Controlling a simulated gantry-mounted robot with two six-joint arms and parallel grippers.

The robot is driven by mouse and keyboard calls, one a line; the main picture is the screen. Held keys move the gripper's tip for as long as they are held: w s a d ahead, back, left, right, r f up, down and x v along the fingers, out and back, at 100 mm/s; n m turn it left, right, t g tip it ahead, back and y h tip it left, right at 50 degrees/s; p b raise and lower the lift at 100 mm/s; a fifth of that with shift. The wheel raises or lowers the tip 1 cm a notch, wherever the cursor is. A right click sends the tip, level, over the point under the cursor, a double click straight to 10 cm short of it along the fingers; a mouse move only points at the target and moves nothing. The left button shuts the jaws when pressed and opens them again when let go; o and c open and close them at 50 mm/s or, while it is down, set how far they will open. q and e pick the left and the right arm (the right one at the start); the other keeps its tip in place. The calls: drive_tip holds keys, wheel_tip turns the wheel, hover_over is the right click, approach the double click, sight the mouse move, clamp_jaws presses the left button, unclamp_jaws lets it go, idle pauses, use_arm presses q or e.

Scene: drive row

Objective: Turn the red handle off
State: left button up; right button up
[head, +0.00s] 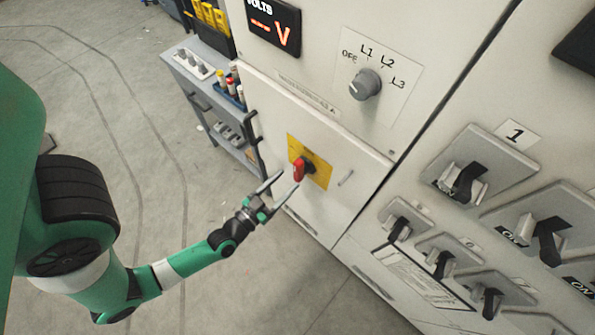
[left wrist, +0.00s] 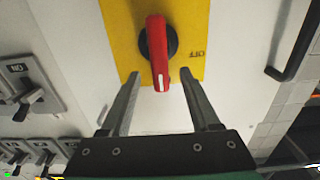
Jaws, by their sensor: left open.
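The red handle (head: 299,170) sits on a yellow plate (head: 318,171) on the light cabinet door. In the left wrist view the red handle (left wrist: 157,55) stands out from a round black hub, with its white-marked end pointing down in the picture. The yellow plate (left wrist: 120,40) carries an "OFF" label to the right of the handle, upside down in the picture. My left gripper (head: 277,190) is open, just in front of the handle. In the left wrist view its two fingers (left wrist: 159,75) lie on either side of the handle's free end, with gaps. My right gripper is not in view.
A grey rotary selector (head: 365,84) and a red voltage display (head: 273,25) are above the handle. Several black switches (head: 465,183) fill the panel at right. A black door handle (head: 253,137) and a grey cart (head: 205,85) are at left. The floor at left is clear.

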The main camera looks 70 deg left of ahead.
sight(295, 173)
use_arm(q)
drive_tip(key=x, duration=0.6)
clamp_jaws()
idle(1.2)
